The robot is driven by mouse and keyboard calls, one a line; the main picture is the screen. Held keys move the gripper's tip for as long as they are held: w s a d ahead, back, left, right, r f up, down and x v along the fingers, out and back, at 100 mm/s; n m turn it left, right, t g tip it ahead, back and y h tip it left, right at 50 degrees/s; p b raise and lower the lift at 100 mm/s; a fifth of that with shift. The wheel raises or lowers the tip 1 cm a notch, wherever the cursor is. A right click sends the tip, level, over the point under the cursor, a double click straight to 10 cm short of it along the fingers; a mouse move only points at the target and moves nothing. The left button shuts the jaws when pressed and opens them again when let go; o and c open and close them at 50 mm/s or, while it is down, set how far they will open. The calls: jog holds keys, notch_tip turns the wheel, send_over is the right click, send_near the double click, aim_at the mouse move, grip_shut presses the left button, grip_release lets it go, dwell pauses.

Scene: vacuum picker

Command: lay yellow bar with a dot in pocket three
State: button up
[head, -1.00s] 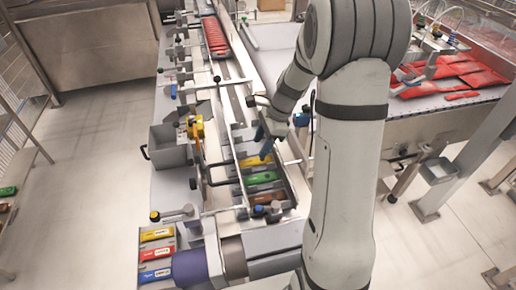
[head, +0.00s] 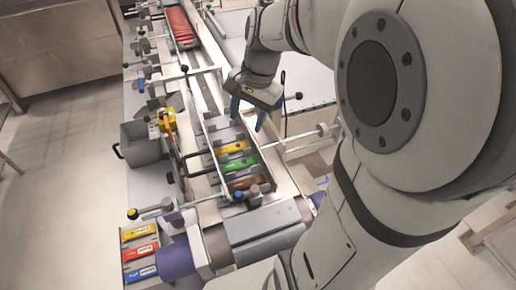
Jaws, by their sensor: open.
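A grey pocketed tray (head: 262,172) sits on the conveyor line. It holds a yellow bar (head: 233,147), a green bar (head: 236,163) and a brown bar (head: 244,183), each lying in its own pocket. The yellow bar is the farthest of the three; a dot on it is too small to make out, and I cannot read pocket numbers. My gripper (head: 248,117), with two blue fingers apart, is above the far end of the tray, beyond the yellow bar, and looks empty. Another yellow bar (head: 139,233) lies in a small holder at the front left.
The front-left holder also has a red bar (head: 140,252) and a blue bar (head: 142,272). A rail with a black knob (head: 298,96) and a crossbar (head: 300,140) are near my gripper. A grey bin (head: 145,147) stands left. Red packs (head: 179,27) lie at the back.

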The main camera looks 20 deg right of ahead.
jog(key=s+a+n+t+h, duration=0.1)
jog(key=s+n+t+h, duration=0.1)
jog(key=s+n, duration=0.8)
jog(key=shift+s+a+f, duration=0.15)
jog(key=shift+s+a, duration=0.2)
jog(key=shift+s, duration=0.5)
jog(key=shift+f, duration=0.3)
dwell(1.4)
